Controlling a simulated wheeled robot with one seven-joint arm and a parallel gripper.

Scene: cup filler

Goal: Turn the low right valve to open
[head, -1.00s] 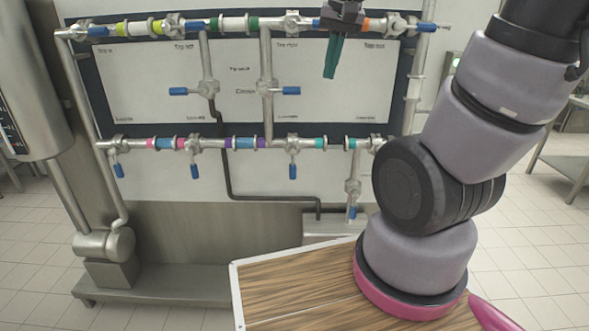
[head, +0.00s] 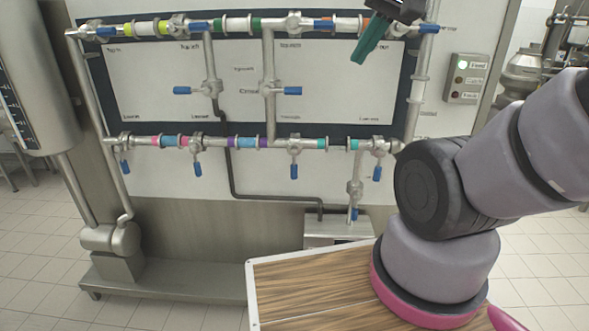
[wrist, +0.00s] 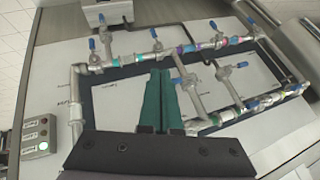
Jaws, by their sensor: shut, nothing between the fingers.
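The low right valve (head: 294,155) appears to be the third from the left on the lower pipe, under a label too small to read surely. Its blue handle (head: 294,172) hangs straight down, across the pipe. My gripper (head: 359,58) has teal fingers, shut and empty. In the head view it is up at the right end of the top pipe, above and right of that valve, touching no handle that I can see. In the wrist view the shut fingers (wrist: 160,75) point toward the lower pipe row, which shows farther up; which valve there is the low right one is unclear.
Another down-hanging handle (head: 377,172) is to the right, with a drain valve (head: 354,190) below. A control box (head: 466,78) with a green light is on the panel's right. My arm crosses the right side.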

